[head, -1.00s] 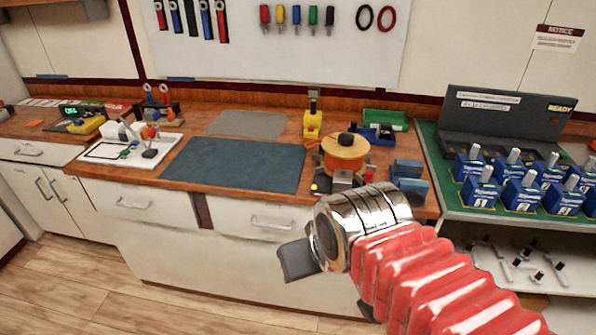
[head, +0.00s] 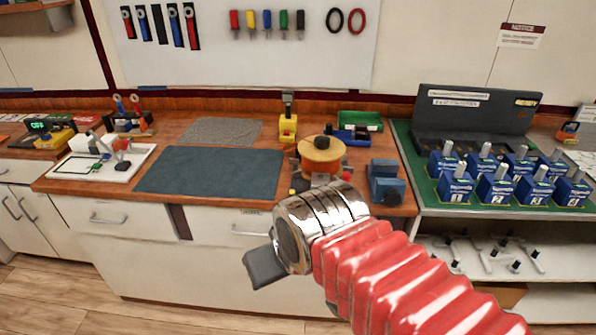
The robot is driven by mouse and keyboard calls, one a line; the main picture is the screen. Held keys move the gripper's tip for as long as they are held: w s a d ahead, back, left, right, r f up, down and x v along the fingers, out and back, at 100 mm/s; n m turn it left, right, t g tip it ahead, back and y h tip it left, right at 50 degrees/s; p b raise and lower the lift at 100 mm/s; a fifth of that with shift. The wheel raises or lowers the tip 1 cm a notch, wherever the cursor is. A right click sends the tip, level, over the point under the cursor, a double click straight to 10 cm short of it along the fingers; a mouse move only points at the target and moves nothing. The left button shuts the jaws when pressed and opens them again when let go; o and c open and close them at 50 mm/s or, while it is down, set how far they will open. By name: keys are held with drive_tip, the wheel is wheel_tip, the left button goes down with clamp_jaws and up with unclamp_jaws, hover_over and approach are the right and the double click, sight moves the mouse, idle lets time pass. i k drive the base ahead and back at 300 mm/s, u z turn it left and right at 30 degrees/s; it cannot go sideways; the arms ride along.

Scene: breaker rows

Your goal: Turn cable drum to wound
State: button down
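The cable drum (head: 322,157) is a round orange-yellow reel with a black knob on top. It sits on the wooden bench, right of the dark mat. My gripper (head: 296,232) is at the end of my red-sleeved arm, below and in front of the drum in the picture. Its chrome wrist and a dark grey part at lower left show. Its fingers cannot be made out clearly, so whether it is open or shut is unclear. The drum's lower front is partly covered near the wrist, and contact cannot be told.
A yellow device (head: 288,127) stands behind the drum, with a green tray (head: 360,121) at back right. Blue blocks (head: 386,182) sit right of the drum. The dark mat (head: 210,172) is clear. Several blue breakers (head: 494,184) stand on the green-topped bench at right.

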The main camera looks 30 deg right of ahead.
sight(319, 154)
drive_tip(key=z, duration=0.05)
drive_tip(key=i, duration=0.95)
drive_tip(key=u, duration=0.1)
